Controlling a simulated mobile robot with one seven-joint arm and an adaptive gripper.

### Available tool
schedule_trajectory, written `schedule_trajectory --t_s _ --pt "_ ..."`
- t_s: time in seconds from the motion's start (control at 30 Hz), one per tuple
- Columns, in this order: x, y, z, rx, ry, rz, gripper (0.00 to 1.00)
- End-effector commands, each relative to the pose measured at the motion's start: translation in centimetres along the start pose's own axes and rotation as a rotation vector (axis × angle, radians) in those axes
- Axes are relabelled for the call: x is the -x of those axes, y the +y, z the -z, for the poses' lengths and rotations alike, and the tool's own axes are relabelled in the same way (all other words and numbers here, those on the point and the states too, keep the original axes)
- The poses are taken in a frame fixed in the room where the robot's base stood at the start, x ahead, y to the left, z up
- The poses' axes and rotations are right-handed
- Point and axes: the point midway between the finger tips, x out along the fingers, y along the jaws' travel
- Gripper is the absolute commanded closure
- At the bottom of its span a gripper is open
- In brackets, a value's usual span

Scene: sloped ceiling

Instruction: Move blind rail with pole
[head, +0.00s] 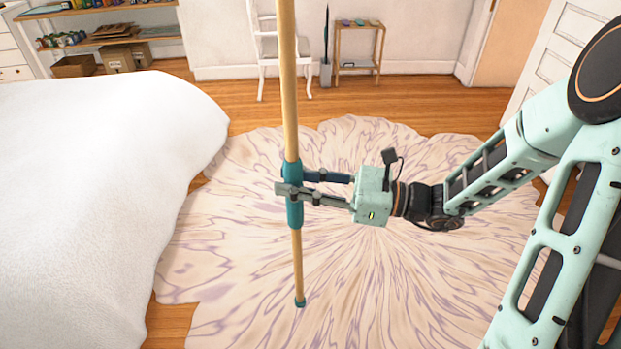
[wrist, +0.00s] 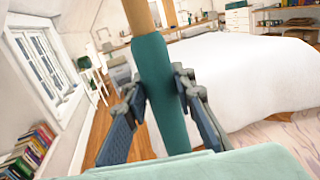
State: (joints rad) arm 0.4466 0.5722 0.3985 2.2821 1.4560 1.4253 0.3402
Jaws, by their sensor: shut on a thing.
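A long wooden pole (head: 290,95) with a teal grip sleeve stands nearly upright in the head view, left of centre. Its top runs out of the picture and its lower tip has a small teal cap. My gripper (head: 292,191) is shut on the teal sleeve, with one finger on each side. The sleeve also fills the middle of the wrist view (wrist: 160,90), between the two fingers. In the wrist view a window (wrist: 45,65) with a white frame is in the left wall. I cannot make out a blind rail in either view.
A white bed (head: 90,200) takes up the left side. A pale patterned rug (head: 400,280) covers the floor below the pole. A white chair (head: 270,45) and a small wooden stand (head: 358,45) are by the far wall. A bookcase (wrist: 35,145) is below the window.

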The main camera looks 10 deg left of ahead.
Motion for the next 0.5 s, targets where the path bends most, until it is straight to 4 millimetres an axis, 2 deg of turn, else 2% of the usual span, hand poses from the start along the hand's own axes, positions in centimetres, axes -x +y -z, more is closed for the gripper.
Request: schedule_trajectory --t_s 0.27,0.5 --pt "-0.3 0.2 -1.0 0.000 -0.003 -0.009 1.00" --pt "-0.4 0.2 -3.6 0.002 -0.002 -0.008 1.00"
